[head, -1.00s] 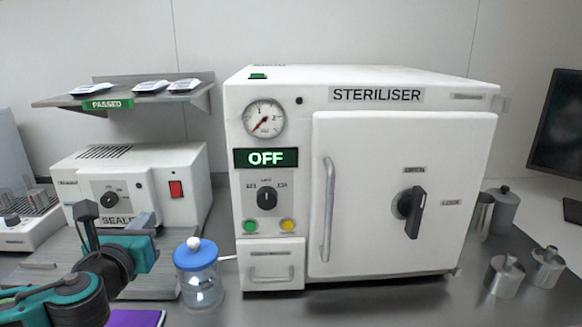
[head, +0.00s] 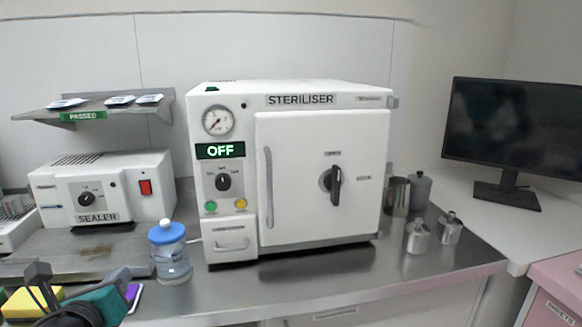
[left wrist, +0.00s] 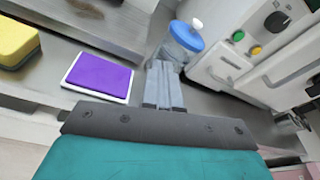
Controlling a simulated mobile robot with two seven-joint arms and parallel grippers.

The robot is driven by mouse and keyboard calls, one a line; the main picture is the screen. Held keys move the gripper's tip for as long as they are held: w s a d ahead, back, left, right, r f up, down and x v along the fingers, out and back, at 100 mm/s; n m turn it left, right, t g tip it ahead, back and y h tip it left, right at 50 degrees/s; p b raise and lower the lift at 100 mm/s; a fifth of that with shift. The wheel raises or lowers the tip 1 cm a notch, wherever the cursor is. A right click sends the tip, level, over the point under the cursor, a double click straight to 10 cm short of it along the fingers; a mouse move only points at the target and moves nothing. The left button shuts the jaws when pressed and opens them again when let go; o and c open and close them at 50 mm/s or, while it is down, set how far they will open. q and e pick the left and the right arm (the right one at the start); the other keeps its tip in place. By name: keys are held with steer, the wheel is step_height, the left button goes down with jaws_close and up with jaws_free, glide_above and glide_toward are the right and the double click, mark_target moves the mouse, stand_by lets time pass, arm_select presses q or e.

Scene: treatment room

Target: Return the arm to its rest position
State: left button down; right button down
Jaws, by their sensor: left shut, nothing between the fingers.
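My left arm, teal and dark grey, shows at the lower left corner of the head view. My left gripper (left wrist: 162,70) is shut and empty in the left wrist view. Its grey fingers are together above the steel counter (left wrist: 208,102). They point toward the blue-lidded jar (left wrist: 184,42), and a purple pad (left wrist: 100,73) on a white base lies to their left. The jar also shows in the head view (head: 170,258), right of my arm. My right gripper is in neither view.
The steriliser (head: 320,180) reads OFF and its door is closed. The sealer (head: 100,190) stands left under a shelf (head: 30,112) with packets. Metal canisters (head: 418,237) and a monitor (head: 510,140) are at right. A yellow sponge-like block (left wrist: 15,42) lies left.

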arm_select(q)
steer(key=d+f+n, duration=0.1)
steer(key=f, duration=0.1)
steer(key=d+f+n+g+h, duration=0.1)
steer(key=d+f+n, duration=0.1)
steer(key=d+f+n+h, duration=0.1)
steer(key=f, duration=0.2)
steer(key=shift+s+d+g, duration=0.15)
steer(key=shift+s+g, duration=0.25)
steer(key=s+d+f+n+g+h, duration=0.1)
steer(key=s+d+f+n, duration=0.3)
steer(key=s+f+n, duration=0.4)
steer(key=s+d+f+n+g+h, duration=0.1)
steer(key=s+d+f+n, duration=0.4)
steer(key=n, duration=1.1)
step_height(320, 180, down, 6)
steer(key=s+g, duration=0.1)
steer(key=s, duration=0.2)
steer(key=shift+p, duration=0.35)
steer(key=shift+a, duration=0.1)
